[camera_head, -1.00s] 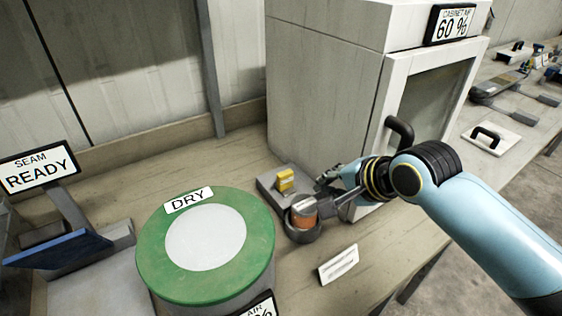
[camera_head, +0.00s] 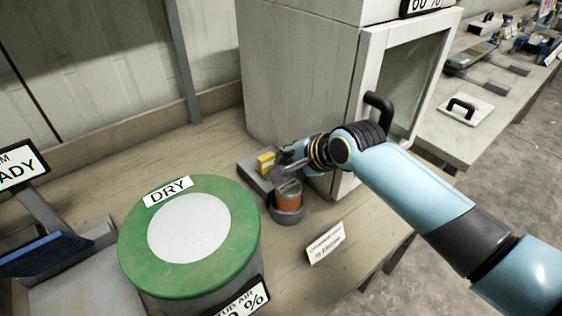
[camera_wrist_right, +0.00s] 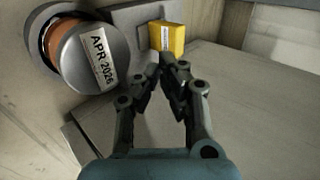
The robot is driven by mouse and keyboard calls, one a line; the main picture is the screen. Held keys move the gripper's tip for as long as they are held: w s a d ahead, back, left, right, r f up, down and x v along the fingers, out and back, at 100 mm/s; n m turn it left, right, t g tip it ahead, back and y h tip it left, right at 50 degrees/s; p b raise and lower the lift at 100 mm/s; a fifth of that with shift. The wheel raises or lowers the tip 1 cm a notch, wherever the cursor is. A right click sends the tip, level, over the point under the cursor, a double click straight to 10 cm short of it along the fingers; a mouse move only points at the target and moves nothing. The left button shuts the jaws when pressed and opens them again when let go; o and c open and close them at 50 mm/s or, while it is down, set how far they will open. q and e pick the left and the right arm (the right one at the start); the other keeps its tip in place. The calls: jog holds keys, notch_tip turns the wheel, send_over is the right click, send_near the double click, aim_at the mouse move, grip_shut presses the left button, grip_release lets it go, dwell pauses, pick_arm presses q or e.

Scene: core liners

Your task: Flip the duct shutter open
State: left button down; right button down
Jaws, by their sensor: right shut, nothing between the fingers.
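A yellow block (camera_head: 266,162) stands on a flat grey plate (camera_head: 250,174) beside the cabinet. It also shows in the right wrist view (camera_wrist_right: 167,40). I cannot tell for sure which part is the duct shutter. Next to the plate, a grey-capped orange cylinder (camera_head: 289,200) sits in a round grey holder; its cap (camera_wrist_right: 90,58) reads "APR 2026". My right gripper (camera_head: 281,169) is shut and empty, close to the yellow block. In the right wrist view its fingertips (camera_wrist_right: 168,66) are just below the block; I cannot tell whether they touch. My left gripper is out of view.
A green-topped drum (camera_head: 240,215) labelled DRY stands left of the cylinder. The grey cabinet (camera_head: 290,80) with a black door handle (camera_head: 380,102) rises close behind my right gripper. A small label card (camera_head: 326,243) stands in front. Bare wood (camera_head: 205,140) lies behind the drum.

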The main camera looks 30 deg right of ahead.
aim_at(273, 164)
jog(key=shift+x, duration=1.2)
jog(key=shift+w+f, duration=0.25)
jog(key=shift+f, duration=0.1)
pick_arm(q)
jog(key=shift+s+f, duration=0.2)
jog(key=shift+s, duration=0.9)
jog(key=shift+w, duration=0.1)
pick_arm(e)
jog(key=shift+w, duration=0.1)
jog(key=w, duration=0.5)
jog(key=shift+a, duration=0.4)
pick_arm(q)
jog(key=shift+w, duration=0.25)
